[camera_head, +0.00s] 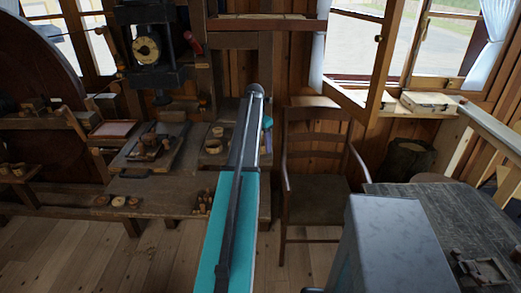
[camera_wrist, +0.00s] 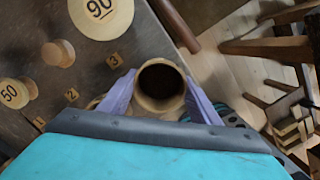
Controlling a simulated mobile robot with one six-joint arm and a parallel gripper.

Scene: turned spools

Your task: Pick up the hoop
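A round, hollow wooden ring (camera_wrist: 160,80), which looks like the hoop, has a pale rim and a dark inside. In the wrist view it lies between the two purple fingers of my gripper (camera_wrist: 161,88), one on each side. The fingers are spread about the ring's width. I cannot tell whether they press on it or only stand close beside it. Tan wood also shows behind the fingers, low in that view.
A disc marked 90 (camera_wrist: 100,12), a knob (camera_wrist: 59,53) and a disc marked 50 (camera_wrist: 14,93) stand on the dark bench (camera_wrist: 60,20), left of the gripper. Numbered tags lie there too. A wooden chair (camera_head: 315,190) stands right of the bench. A grey box (camera_head: 395,245) is at front right.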

